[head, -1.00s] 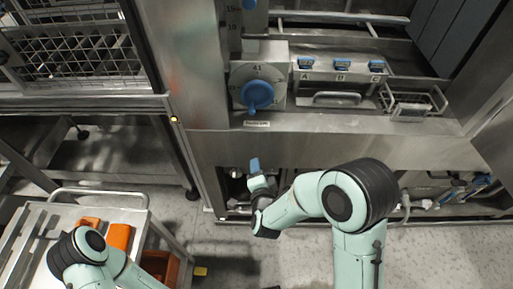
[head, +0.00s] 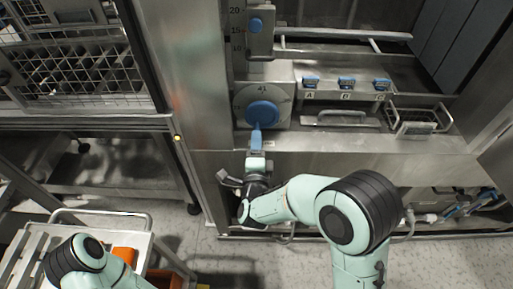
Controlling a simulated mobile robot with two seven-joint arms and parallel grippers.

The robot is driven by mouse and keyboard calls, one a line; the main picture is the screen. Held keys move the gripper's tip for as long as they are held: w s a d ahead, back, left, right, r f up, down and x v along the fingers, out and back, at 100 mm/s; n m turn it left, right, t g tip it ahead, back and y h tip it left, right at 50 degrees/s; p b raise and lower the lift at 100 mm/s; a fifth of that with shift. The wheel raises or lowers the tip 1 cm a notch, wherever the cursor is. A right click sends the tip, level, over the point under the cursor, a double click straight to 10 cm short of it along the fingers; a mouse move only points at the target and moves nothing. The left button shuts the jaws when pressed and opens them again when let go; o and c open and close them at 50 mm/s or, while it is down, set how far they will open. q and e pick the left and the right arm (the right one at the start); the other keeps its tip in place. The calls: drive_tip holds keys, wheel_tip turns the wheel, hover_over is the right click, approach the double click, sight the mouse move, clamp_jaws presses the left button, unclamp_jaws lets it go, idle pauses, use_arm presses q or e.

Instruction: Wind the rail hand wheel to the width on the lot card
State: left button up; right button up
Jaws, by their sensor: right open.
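A blue hand wheel (head: 262,112) sits on a round dial plate on the machine front, with the number 41 above it. Its handle is at the lower side, partly behind my gripper. My right gripper (head: 256,137) is open and empty just below the wheel, its blue fingertips pointing up at it. I cannot tell whether they touch it. No lot card is readable. My left arm shows at the lower left; its gripper is out of view.
A wire holder (head: 418,121) is further right. A steel cart (head: 70,222) with an orange item (head: 125,256) stands at the lower left.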

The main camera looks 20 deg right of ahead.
drive_tip(key=shift+x, duration=2.6)
drive_tip(key=shift+r, duration=0.1)
drive_tip(key=shift+w+d+r, duration=0.1)
drive_tip(key=shift+d+r, duration=0.05)
drive_tip(key=c, duration=0.4)
drive_tip(key=shift+d+b, duration=0.1)
drive_tip(key=shift+b, duration=0.2)
